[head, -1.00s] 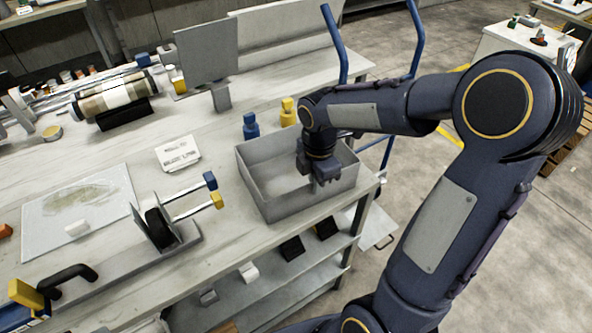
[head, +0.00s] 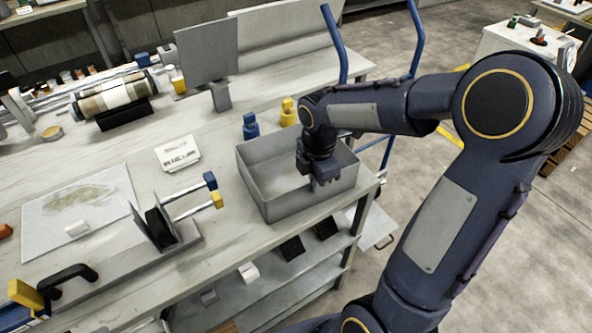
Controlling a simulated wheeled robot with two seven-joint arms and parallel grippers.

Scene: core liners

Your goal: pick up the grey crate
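The grey crate (head: 292,207) is an open, empty-looking box on the right end of the workbench, near its front corner. My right gripper (head: 322,184) points down at the crate's right part, over its near wall as seen in the head view. The fingertips are small and partly hidden, so I cannot tell whether they are open or shut, or whether they touch the wall. My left gripper is not in view.
A blue bottle (head: 250,127) and a yellow bottle (head: 288,112) stand behind the crate. A white card (head: 177,153) and a clamp-like fixture (head: 160,226) lie to its left. A monitor (head: 207,55) stands farther back. Shelves (head: 280,277) lie below the bench top.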

